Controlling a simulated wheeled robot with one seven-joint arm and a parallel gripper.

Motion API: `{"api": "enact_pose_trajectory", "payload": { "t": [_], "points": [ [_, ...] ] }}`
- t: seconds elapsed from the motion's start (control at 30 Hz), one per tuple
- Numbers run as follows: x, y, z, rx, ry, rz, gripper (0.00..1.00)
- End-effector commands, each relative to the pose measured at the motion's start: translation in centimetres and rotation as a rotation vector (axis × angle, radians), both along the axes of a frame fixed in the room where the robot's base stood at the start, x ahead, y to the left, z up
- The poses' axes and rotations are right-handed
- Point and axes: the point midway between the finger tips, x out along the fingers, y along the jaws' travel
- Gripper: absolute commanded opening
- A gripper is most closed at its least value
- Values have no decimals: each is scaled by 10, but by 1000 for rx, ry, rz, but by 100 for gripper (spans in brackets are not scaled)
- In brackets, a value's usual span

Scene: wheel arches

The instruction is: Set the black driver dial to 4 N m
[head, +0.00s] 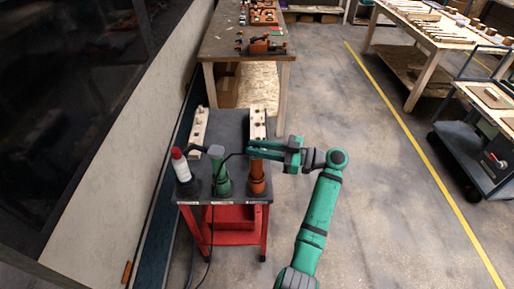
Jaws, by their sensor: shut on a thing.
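An orange upright tool (257,180) stands at the front right of a small grey-topped cart. A green upright tool (222,178) with a grey top stands left of it. A white bottle-shaped thing (182,170) with a red top stands at the left in a dark holder. My gripper (256,149) reaches in from the right. Its jaws are shut at the top of the orange tool and partly hide it. I cannot make out a black driver, its dial or any scale marks at this size.
Two pale blocks with dark holes (199,127) stand on the cart's back part, left and right. Dark curved pieces, perhaps cables, run near the tools. A wooden workbench (245,40) stands behind the cart. The floor (390,200) to the right is open.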

Motion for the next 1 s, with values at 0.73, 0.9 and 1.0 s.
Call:
{"api": "enact_pose_trajectory", "payload": {
  "t": [0.73, 0.9, 1.0],
  "points": [
    [0, 1, -4, -3, 8, 42, 39],
    [0, 1, -3, -2, 6, 41, 39],
    [0, 0, -2, -2, 5, 40, 39]
  ]
}}
